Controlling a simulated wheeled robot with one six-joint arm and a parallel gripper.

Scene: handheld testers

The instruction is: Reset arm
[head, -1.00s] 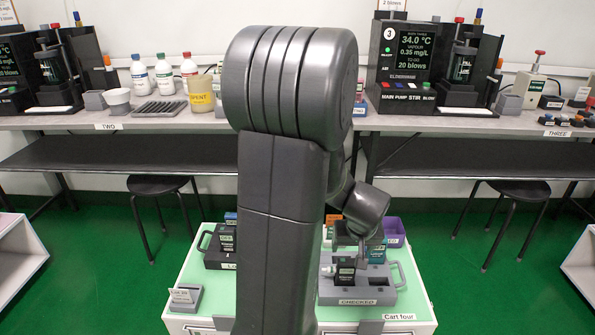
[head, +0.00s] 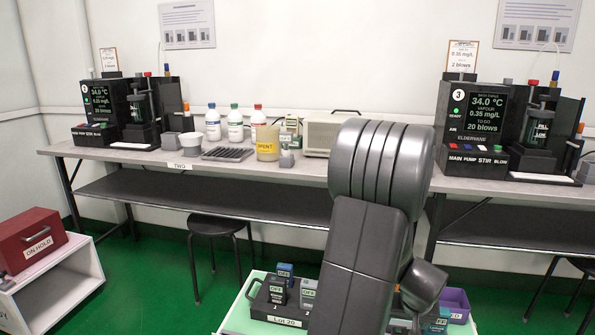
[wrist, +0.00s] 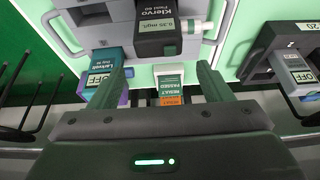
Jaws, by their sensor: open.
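My gripper (wrist: 163,78) is open in the wrist view, with nothing between its two fingers. A dark tester (wrist: 168,25) reading 0.25 mg/L lies in a grey tray (wrist: 66,32) just beyond the fingertips. In the head view, my arm hides my gripper and much of the cart top (head: 238,318).
A dark Lot 20 tray (head: 262,308) holds several testers left of my arm, and a purple bin (head: 456,300) is at right. Behind stands a long bench (head: 120,152) with bottles and two black test stations. A red ON HOLD box (head: 30,240) sits at far left.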

